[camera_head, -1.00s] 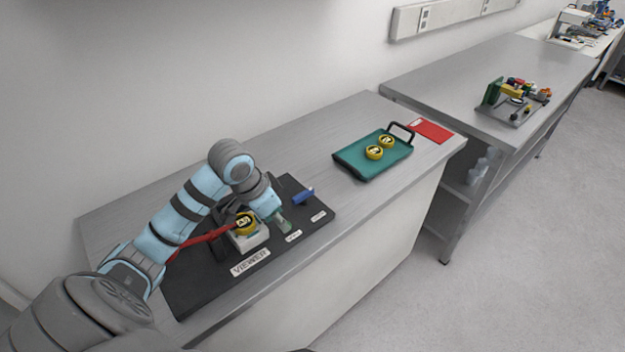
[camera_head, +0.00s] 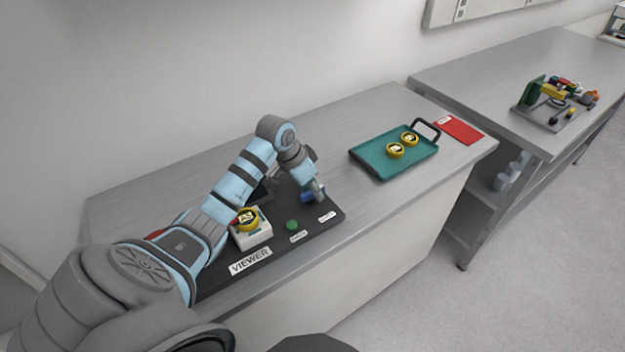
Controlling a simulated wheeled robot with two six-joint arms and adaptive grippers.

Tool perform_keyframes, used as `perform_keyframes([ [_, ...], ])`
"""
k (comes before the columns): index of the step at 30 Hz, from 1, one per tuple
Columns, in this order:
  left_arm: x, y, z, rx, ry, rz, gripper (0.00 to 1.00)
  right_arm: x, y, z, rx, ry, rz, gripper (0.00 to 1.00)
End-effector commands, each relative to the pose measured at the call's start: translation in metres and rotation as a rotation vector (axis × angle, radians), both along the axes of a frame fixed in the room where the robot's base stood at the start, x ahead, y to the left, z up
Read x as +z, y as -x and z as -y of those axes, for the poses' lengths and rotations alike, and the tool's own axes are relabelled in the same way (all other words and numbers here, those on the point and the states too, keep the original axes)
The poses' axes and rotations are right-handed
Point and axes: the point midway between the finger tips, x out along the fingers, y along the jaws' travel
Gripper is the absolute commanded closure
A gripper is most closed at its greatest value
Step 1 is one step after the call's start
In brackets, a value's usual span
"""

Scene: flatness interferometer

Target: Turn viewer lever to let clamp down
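The viewer is a black base plate (camera_head: 268,255) with a white "VIEWER" label on its front edge. On it, a white block (camera_head: 254,239) carries a yellow disc (camera_head: 247,219) marked with dark characters. A green button (camera_head: 292,225) stands right of the block. A blue lever (camera_head: 309,198) is at the right end of the base, partly covered by my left gripper (camera_head: 317,192). The gripper points down at the lever; contact and finger opening are too small to tell. A red part (camera_head: 155,234) shows slightly behind my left arm, mostly hidden. My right gripper is not in view.
A teal tray (camera_head: 370,169) with a black handle holds two yellow discs (camera_head: 395,151). A red card (camera_head: 458,132) lies behind it. The bench between base and tray is clear. A second table (camera_head: 500,95) with a small multicoloured assembly (camera_head: 556,98) stands at right.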

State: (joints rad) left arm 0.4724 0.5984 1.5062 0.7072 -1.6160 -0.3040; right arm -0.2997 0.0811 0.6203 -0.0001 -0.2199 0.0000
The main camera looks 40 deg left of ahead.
Motion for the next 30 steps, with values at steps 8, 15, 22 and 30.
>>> perform_keyframes([
  [8, -0.0021, -0.0003, -0.0003, 0.000, -0.001, -0.001, 0.70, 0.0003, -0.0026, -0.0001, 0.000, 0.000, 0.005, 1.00],
  [15, -0.0019, -0.0003, -0.0002, 0.000, -0.001, 0.000, 1.00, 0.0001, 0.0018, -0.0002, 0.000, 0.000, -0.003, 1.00],
  [22, -0.0017, -0.0006, 0.0003, -0.009, 0.000, 0.000, 1.00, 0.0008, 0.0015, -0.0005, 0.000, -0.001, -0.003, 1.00],
  [30, -0.0004, -0.0010, 0.0000, -0.092, 0.002, -0.001, 1.00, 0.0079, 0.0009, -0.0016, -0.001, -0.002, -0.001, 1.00],
])
